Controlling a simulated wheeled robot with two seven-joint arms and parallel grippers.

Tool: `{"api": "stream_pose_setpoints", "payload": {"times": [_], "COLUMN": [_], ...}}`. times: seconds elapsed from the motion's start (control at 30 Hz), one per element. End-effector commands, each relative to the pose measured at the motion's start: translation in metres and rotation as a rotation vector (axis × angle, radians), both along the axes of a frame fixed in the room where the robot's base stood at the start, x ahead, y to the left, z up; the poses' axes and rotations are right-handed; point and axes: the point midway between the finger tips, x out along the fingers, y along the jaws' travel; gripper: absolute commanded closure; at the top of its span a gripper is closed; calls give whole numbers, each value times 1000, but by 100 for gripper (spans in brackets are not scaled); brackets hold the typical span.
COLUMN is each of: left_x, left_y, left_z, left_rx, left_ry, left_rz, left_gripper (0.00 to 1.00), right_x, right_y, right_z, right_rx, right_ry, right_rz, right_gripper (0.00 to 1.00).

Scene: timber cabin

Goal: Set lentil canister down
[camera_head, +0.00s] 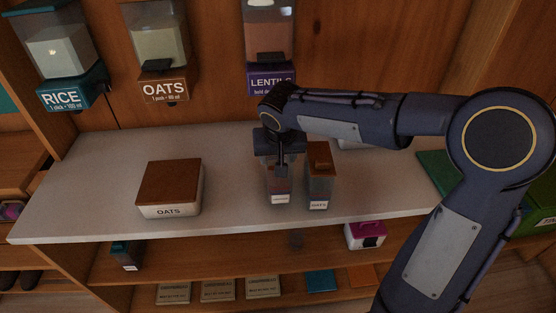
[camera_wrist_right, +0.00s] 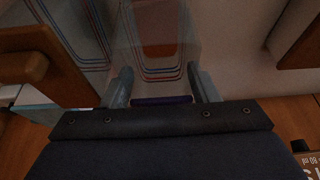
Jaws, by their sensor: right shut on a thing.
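My right gripper (camera_head: 279,158) reaches down over the pale counter and is shut on a clear canister (camera_head: 279,186), taken as the lentil canister; the small label on its front is too small to read. The canister looks upright, with its base at or just above the counter; I cannot tell if it touches. In the right wrist view the gripper fingers (camera_wrist_right: 162,88) stand on either side of the clear canister wall (camera_wrist_right: 160,62), with reddish contents inside. A brown-lidded canister labelled OATS (camera_head: 319,184) stands close on its right. My left gripper is not in view.
The pale counter (camera_head: 235,215) is clear between the canisters and a white OATS box (camera_head: 169,189) with a brown lid. Dispensers for rice (camera_head: 68,90), oats (camera_head: 164,85) and lentils (camera_head: 270,78) hang behind. A pink box (camera_head: 365,235) sits on the shelf below.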

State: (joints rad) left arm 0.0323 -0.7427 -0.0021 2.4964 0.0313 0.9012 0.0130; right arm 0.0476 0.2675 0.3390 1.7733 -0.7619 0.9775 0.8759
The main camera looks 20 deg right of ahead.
Motion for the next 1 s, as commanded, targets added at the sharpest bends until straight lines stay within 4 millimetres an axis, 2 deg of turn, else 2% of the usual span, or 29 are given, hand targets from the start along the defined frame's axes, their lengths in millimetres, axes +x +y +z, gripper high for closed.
{"api": "stream_pose_setpoints", "payload": {"times": [0.13, 0.57, 0.6, 0.77, 1.0], "left_x": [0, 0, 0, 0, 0], "left_y": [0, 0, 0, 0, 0], "left_z": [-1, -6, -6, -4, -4], "left_rx": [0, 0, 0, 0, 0], "left_ry": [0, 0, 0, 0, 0], "left_rz": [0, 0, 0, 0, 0], "left_gripper": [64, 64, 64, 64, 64], "right_x": [0, 0, 0, -1, -1], "right_y": [0, 0, 0, 0, 0], "right_z": [-14, -20, -21, -20, -19], "right_rx": [1, 1, 1, 1, 1], "right_ry": [0, -2, 0, 0, 0], "right_rz": [1, 1, 0, 0, 0], "right_gripper": [94, 94, 44, 24, 24]}}
